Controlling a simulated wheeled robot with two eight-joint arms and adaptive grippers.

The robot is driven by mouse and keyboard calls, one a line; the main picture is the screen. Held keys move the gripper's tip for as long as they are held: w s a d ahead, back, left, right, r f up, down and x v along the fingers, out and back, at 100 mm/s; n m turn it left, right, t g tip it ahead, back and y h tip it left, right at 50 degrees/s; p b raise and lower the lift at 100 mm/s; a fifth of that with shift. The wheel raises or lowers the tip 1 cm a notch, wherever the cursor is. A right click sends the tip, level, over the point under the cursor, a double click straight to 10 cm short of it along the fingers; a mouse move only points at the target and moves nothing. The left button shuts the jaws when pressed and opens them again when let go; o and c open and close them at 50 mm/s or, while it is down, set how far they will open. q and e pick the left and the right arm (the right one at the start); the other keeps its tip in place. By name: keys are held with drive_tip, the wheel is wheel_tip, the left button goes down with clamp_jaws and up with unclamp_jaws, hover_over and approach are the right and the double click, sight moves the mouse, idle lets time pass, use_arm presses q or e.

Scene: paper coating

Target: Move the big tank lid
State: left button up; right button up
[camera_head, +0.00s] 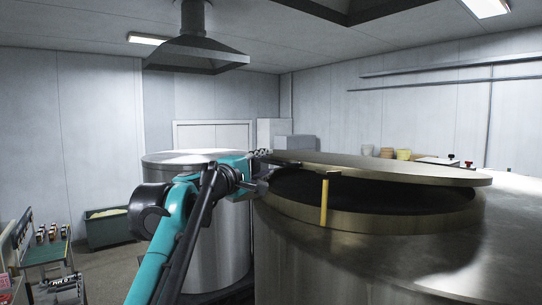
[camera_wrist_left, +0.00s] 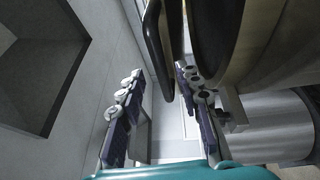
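The big tank lid (camera_head: 390,168) is a flat round brass-coloured disc. It sits raised and slightly tilted over the dark round opening of the big metal tank (camera_head: 330,262), leaving a gap at the near side. A yellow upright bar (camera_head: 324,203) stands at the lid's near edge. My left gripper (camera_head: 262,160) is at the lid's left edge. In the left wrist view, my left gripper (camera_wrist_left: 157,75) has its fingers wide apart. A dark curved handle (camera_wrist_left: 154,45) reaches between them, nearer the right finger; contact is unclear. My right gripper is not in view.
A second steel tank (camera_head: 225,240) stands left, behind my left arm. A green bin (camera_head: 108,230) and a rack with small items (camera_head: 45,255) are at far left. A hood (camera_head: 196,50) hangs above. Pale buckets (camera_head: 403,154) stand behind the lid.

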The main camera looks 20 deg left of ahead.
sight(269, 162)
use_arm(q)
drive_tip(key=x, duration=0.2)
drive_tip(key=p+x, duration=0.1)
drive_tip(key=x, duration=0.1)
drive_tip(key=shift+w+a+f, duration=0.15)
drive_tip(key=shift+a+f, duration=0.05)
drive_tip(key=shift+a, duration=0.1)
drive_tip(key=shift+s+d+r, duration=0.1)
drive_tip(key=shift+s+d, duration=0.1)
drive_tip(key=shift+s, duration=0.05)
drive_tip(key=shift+c, duration=0.2)
drive_tip(key=shift+w+a, duration=0.1)
clamp_jaws()
wheel_tip(269, 162, up, 7)
drive_tip(key=w+p, duration=0.1)
drive_tip(key=p, duration=0.1)
drive_tip(key=shift+d+r+p, duration=0.2)
drive_tip(key=shift+d+p, duration=0.2)
drive_tip(key=shift+d, duration=0.05)
drive_tip(key=shift+o, duration=0.2)
unclamp_jaws()
